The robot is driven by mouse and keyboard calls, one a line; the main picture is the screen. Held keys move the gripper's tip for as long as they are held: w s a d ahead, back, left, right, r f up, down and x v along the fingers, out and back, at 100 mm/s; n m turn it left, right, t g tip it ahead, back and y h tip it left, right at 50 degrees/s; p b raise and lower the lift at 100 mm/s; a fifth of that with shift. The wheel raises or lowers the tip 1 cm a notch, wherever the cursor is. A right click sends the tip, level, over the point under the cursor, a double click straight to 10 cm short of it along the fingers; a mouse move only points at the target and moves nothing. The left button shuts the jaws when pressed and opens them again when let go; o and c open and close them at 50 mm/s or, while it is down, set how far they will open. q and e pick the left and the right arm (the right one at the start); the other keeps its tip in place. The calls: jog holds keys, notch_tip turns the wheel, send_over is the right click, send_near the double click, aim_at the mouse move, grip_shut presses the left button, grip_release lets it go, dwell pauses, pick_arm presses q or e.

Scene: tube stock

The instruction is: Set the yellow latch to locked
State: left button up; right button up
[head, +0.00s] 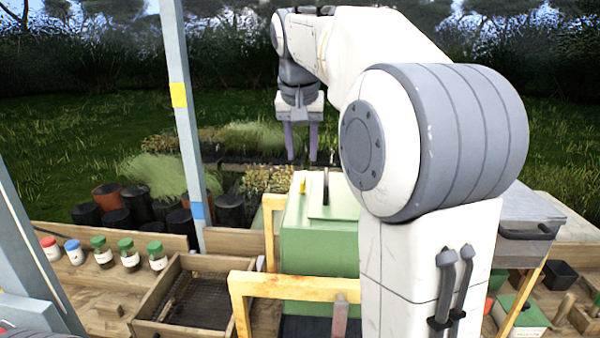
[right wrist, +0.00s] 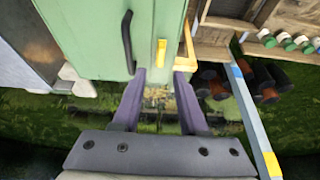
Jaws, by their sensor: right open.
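The yellow latch (head: 302,184) is a small piece on the top of the green box (head: 318,258), left of a dark handle (head: 326,187). In the right wrist view the latch (right wrist: 161,52) lies lengthwise up and down the picture, near the box's edge, with the dark handle (right wrist: 127,42) to its left. Whether it sits at locked cannot be read. My right gripper (head: 301,153) is open and empty, beyond the latch in the head view. In the wrist view its fingers (right wrist: 158,82) are apart, just below the latch. My left gripper is not seen.
A yellow-orange frame (head: 240,310) stands around the box's left and front. A wooden tray with mesh (head: 190,300) and several capped jars (head: 129,258) are at left. A grey post (head: 185,130) rises behind them. A grey metal bin (head: 525,240) stands right.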

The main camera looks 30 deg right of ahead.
aim_at(302, 179)
jog(key=p+x, duration=0.1)
jog(key=x, duration=0.6)
jog(key=shift+w+d+f, duration=0.1)
jog(key=shift+w+f, duration=0.15)
jog(key=shift+f, duration=0.1)
grip_shut()
